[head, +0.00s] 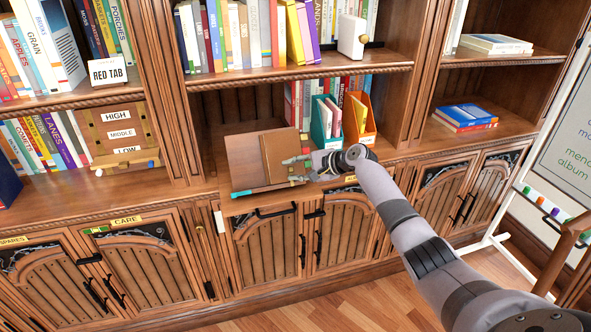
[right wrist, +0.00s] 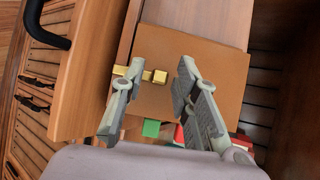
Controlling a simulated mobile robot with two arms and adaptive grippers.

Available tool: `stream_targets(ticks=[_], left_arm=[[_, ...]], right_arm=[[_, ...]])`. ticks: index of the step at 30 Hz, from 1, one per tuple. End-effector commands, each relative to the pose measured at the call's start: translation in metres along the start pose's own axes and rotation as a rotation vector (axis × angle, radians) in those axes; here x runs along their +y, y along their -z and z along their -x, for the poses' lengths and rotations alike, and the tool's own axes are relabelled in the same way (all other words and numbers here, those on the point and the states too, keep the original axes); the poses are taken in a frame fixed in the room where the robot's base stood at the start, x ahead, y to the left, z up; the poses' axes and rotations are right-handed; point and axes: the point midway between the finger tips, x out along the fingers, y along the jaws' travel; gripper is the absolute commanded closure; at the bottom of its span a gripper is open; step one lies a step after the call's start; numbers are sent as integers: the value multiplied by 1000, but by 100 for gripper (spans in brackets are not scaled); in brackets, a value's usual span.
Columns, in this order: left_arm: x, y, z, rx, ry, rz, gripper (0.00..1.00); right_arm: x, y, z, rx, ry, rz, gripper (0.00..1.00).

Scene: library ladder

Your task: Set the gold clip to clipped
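The gold clip (right wrist: 148,75) shows in the right wrist view as small gold blocks in a row at the edge of a brown board (right wrist: 205,72). In the head view the brown board (head: 279,153) leans on the counter of the middle bay; the clip is too small there to make out surely. My right gripper (right wrist: 159,67) is open, with its fingertips on either side of the gold blocks. In the head view my right gripper (head: 287,170) is beside the board. My left gripper is not in view.
A teal file holder (head: 327,122) and an orange one (head: 358,119) stand behind my right gripper. Cabinet doors with dark handles lie below. Blue and red books (head: 464,117) are to the right.

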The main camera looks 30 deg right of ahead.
Motion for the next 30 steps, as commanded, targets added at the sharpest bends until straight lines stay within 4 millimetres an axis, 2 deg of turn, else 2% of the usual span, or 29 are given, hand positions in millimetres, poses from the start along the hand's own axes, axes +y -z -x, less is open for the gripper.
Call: stream_targets(ticks=[10,14,17,27,30], left_arm=[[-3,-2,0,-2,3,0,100],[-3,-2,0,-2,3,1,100],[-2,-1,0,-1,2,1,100],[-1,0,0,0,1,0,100],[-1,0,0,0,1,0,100]], right_arm=[[-1,1,1,1,2,0,65],[0,2,9,2,2,-1,65],[0,2,23,3,3,1,65],[1,1,93,3,-1,2,65],[0,1,107,3,1,1,65]])
